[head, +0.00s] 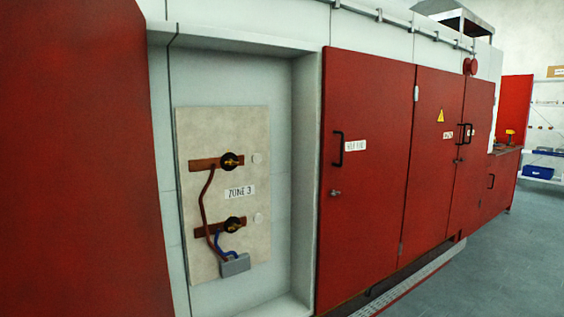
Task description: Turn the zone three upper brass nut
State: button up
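The zone three panel (245,150) is a pale board inside a recess, with a "ZONE 3" label (240,192) at its middle. The upper brass nut (231,161) sits on a dark round base over a brown horizontal bar (203,164) near the panel's top. A similar lower brass nut (235,224) sits on a second brown bar below the label. A red-brown cable (203,205) runs from the upper bar down to a grey box (235,265). My gripper is not in view.
A large red door (75,160) stands close on the left, beside the recess. Red cabinet doors (365,180) with black handles run along the right of it. A grated step (415,280) lies along their foot. The grey floor (490,260) is clear at the right.

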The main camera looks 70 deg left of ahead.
aim_at(230, 162)
jog(key=i, duration=0.95)
jog(key=u, duration=2.1)
